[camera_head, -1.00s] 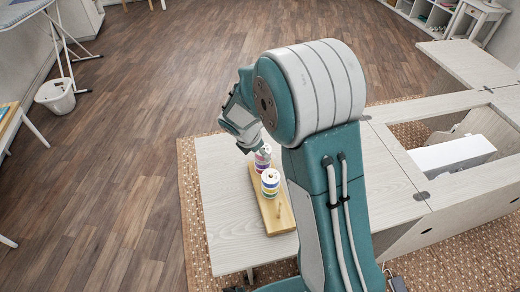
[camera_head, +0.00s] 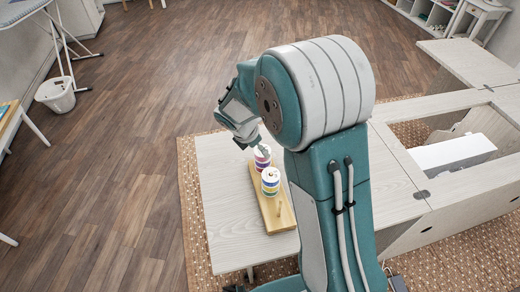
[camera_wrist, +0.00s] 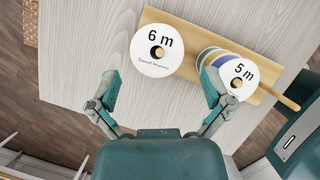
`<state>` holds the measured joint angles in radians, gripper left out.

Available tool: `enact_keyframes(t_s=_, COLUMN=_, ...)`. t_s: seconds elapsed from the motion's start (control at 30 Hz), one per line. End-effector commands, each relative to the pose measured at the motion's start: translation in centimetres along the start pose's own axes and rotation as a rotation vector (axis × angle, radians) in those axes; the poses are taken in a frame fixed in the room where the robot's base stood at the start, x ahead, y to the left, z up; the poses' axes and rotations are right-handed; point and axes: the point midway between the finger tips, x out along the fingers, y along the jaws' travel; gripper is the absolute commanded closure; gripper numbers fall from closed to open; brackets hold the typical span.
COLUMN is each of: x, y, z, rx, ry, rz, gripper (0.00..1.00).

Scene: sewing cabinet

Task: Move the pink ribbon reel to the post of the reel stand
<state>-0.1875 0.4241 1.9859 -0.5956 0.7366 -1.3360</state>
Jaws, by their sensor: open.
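The wooden reel stand (camera_head: 256,197) lies on the pale table; its bare end post (camera_head: 280,209) shows nearest me. It holds two reel stacks. The far stack (camera_head: 262,158) shows a pink band under a white top; in the wrist view its top disc reads "6 m" (camera_wrist: 158,66) and hides the ribbon below. The middle stack (camera_head: 271,182) has several coloured bands and a "5 m" top (camera_wrist: 250,78). My gripper (camera_wrist: 160,88) is open and empty, above the stand. The "6 m" disc appears centred just beyond the fingertips; the right finger overlaps the "5 m" stack's edge in view.
The pale table (camera_head: 222,190) is clear left of the stand. A cabinet opening with a white box (camera_head: 452,153) lies to the right. A woven rug (camera_head: 193,215) surrounds the table. The wooden floor beyond is open.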

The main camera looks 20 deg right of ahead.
Motion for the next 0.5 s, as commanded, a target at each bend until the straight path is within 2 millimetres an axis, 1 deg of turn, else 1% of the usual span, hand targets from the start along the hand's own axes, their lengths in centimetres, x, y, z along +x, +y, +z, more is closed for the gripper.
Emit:
enact_keyframes(t_s=0.03, x=-1.2, y=0.1, z=0.0, rx=0.001, ry=0.0, rz=0.007, gripper=0.0)
enact_keyframes(t_s=0.1, x=-2.7, y=0.2, z=0.0, rx=0.0, ry=-0.001, rz=0.007, gripper=0.0)
enact_keyframes(t_s=0.3, x=-6.8, y=0.2, z=-0.1, rx=0.0, ry=0.0, rz=0.005, gripper=0.0)
enact_keyframes(t_s=0.4, x=-8.2, y=0.2, z=-0.1, rx=-0.001, ry=-0.001, rz=0.003, gripper=0.0)
enact_keyframes(t_s=0.5, x=-9.2, y=0.2, z=-0.1, rx=-0.001, ry=0.0, rz=0.002, gripper=0.0)
